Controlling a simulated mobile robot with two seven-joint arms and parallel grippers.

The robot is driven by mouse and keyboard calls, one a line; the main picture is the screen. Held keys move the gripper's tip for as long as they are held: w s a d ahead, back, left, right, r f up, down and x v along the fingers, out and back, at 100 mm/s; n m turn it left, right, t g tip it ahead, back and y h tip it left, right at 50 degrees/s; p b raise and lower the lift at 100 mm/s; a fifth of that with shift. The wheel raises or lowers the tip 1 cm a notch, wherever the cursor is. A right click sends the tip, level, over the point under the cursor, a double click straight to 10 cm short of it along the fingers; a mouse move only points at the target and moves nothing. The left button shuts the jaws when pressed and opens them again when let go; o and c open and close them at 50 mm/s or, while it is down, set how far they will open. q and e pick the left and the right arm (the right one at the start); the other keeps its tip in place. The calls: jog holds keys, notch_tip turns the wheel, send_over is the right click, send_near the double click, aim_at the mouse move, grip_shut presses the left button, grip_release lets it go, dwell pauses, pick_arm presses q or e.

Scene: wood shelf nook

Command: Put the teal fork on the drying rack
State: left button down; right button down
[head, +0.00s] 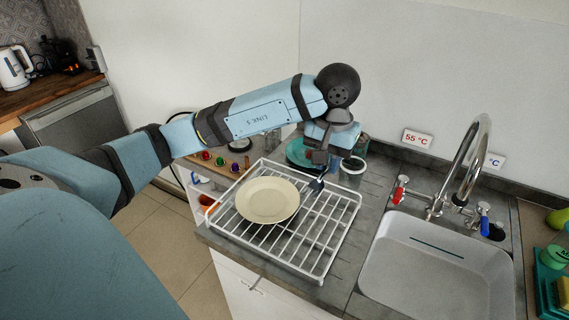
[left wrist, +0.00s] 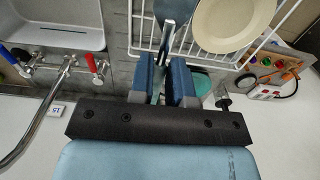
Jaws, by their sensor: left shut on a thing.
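The white wire drying rack (head: 318,262) stands on the grey counter left of the sink. A cream plate (head: 268,199) lies on its left part. My left gripper (head: 318,158) is over the rack's back edge, pointing down. In the left wrist view its jaws (left wrist: 163,85) are shut on a utensil with a shiny grey handle (left wrist: 167,38) and a wider blue-grey end (left wrist: 172,9). The dark end (head: 316,185) shows just below the gripper in the head view; I cannot tell its exact shape. My right gripper is not in view.
The sink (head: 420,285) with its tall tap (head: 474,160) is right of the rack. A teal dish (head: 297,152) and a dark-lidded jar (head: 353,167) stand behind the rack. A board with coloured knobs (head: 220,161) is at back left. The rack's right half looks bare.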

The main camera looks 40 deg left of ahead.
pick_arm(q)
jog(key=shift+a+f, duration=0.2)
jog(key=shift+f, duration=0.2)
jog(key=p, duration=0.2)
send_over(318, 229)
notch_tip(318, 229, down, 15)
jog(key=shift+r, duration=0.1)
jog(key=shift+f, duration=0.5)
notch_tip(318, 229, down, 3)
jog(key=shift+f, duration=0.1)
jog(key=shift+f, duration=0.2)
jog(key=c, duration=1.1)
grip_release()
